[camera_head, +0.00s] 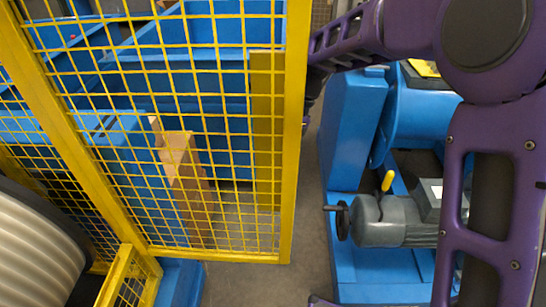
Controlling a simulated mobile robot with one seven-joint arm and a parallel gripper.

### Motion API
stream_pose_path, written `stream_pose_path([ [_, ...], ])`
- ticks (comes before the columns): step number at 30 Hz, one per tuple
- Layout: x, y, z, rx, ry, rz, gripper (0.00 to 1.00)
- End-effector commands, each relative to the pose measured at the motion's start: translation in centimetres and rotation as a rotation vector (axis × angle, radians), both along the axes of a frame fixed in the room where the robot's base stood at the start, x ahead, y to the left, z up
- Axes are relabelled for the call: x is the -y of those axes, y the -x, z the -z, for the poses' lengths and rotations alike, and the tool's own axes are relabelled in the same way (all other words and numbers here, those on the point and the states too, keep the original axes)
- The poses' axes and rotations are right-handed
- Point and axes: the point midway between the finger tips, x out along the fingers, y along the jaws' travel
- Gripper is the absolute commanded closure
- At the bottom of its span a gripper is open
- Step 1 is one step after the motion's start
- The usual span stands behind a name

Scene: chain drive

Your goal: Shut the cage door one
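The cage door (296,130) is a yellow frame with yellow wire mesh in the camera_head view. It meets a slanted yellow post (70,130) on its left. Its right upright stands free, with open floor between it and the blue machine on the right, so the door stands open. My purple arm reaches in from the right to the upper part of that upright. My gripper (309,100) shows only as a dark sliver at the upright's right edge. Its fingers are hidden, and I cannot tell whether it touches the door.
A blue machine (350,130) with a grey motor (385,222), a black handwheel (342,221) and a yellow lever stands on the right. Behind the mesh are blue bins (215,35) and a brown cardboard piece (178,155). A large ribbed grey roll (35,245) is at lower left.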

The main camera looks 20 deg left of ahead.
Motion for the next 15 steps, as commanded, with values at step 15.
stream_pose_path([
  [15,0.02,-0.02,0.00,0.000,0.000,0.000,1.00],
])
